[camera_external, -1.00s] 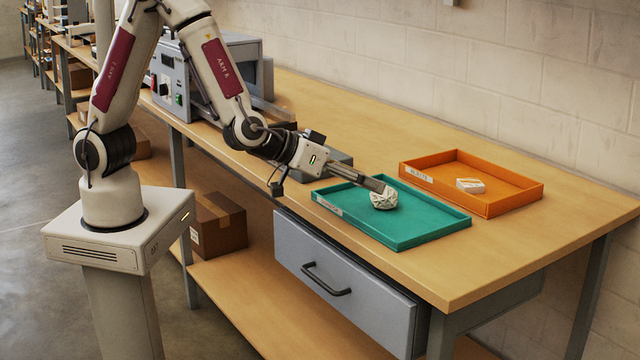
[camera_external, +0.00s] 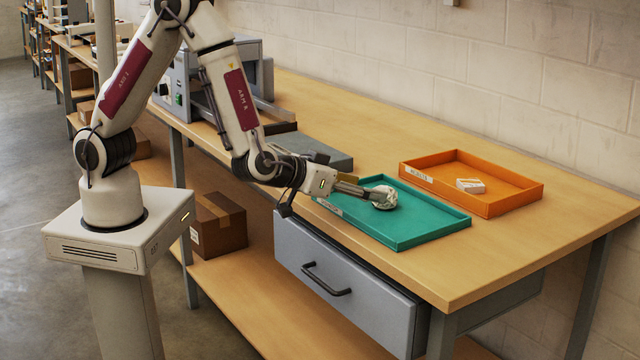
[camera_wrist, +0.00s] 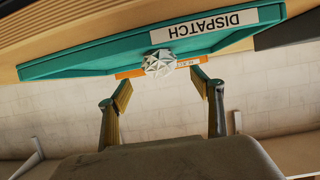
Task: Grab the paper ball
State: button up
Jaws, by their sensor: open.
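The paper ball (camera_external: 385,198) is white and crumpled and sits in the teal tray (camera_external: 425,240) on the bench. In the wrist view the paper ball (camera_wrist: 160,63) is ahead of my gripper, just beyond and between the fingertips. My gripper (camera_external: 374,194) reaches low over the near left rim of the teal tray, nearly level, with its tips at the ball's left side. In the wrist view my gripper (camera_wrist: 162,82) has its two fingers spread apart with nothing held between them. I cannot tell whether a finger touches the ball.
An orange tray (camera_external: 515,203) with a small white block (camera_external: 470,186) stands behind and right. The teal tray's label (camera_wrist: 213,22) reads DISPATCH. A grey laminator (camera_external: 180,85) stands at the left. A drawer (camera_external: 340,285) sits under the bench front. The right bench end is clear.

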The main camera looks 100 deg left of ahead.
aim_at(378, 208)
jog(key=shift+x, duration=0.95)
jog(key=shift+f, duration=0.1)
jog(key=shift+w+a+f, duration=0.95)
jog(key=shift+w+f, duration=0.05)
jog(key=shift+f, duration=0.05)
jog(key=shift+x, duration=0.9)
jog(key=c, duration=0.9)
